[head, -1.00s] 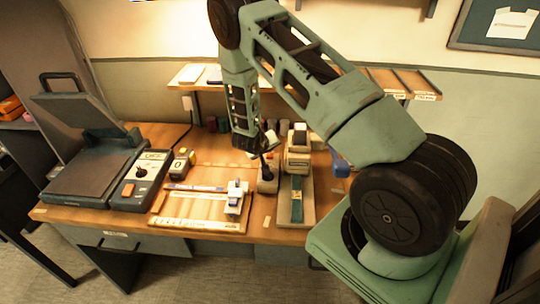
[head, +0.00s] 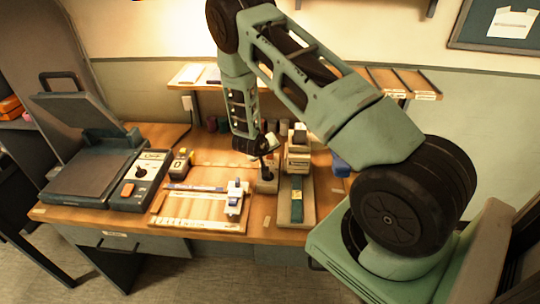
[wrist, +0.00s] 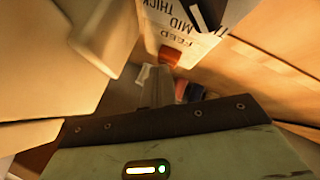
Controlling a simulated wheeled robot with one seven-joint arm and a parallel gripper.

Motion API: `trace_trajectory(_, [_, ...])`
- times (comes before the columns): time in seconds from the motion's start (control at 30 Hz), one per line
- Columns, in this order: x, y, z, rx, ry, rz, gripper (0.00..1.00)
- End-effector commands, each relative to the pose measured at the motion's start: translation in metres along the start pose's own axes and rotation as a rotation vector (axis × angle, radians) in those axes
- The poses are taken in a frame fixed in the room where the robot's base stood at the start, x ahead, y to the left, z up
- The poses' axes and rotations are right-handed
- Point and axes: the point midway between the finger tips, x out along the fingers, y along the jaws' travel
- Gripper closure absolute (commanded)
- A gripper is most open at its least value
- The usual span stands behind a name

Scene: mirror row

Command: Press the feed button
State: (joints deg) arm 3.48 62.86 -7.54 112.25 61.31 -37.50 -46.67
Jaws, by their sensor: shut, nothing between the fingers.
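The feed button (wrist: 169,57) is a small orange-red block under a white label reading FEED, MID and THICK (wrist: 183,25) in the wrist view. My gripper (wrist: 155,72) is shut and empty, its narrow grey fingers pointing at the button. The fingertips look very near its lower edge; I cannot tell whether they touch it. In the head view my gripper (head: 268,158) is low over the bench, beside the cream machine (head: 298,152) with a green strip (head: 297,205) in front. The button cannot be made out in the head view.
A small grey-brown block (head: 267,182) stands just below my gripper. A ruled wooden board (head: 190,222) and a dark flat press with a raised lid (head: 85,180) lie to the left. Small jars (head: 217,124) stand behind. Pale surfaces flank the fingers closely in the wrist view.

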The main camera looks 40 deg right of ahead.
Motion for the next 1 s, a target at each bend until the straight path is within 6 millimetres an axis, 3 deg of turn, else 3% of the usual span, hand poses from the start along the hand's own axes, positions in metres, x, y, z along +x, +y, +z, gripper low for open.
trace_trajectory(0.67, [0.003,-0.002,0.003,-0.001,-0.001,0.000,1.00])
trace_trajectory(1.0, [-0.008,0.006,-0.005,-0.001,-0.001,0.000,1.00])
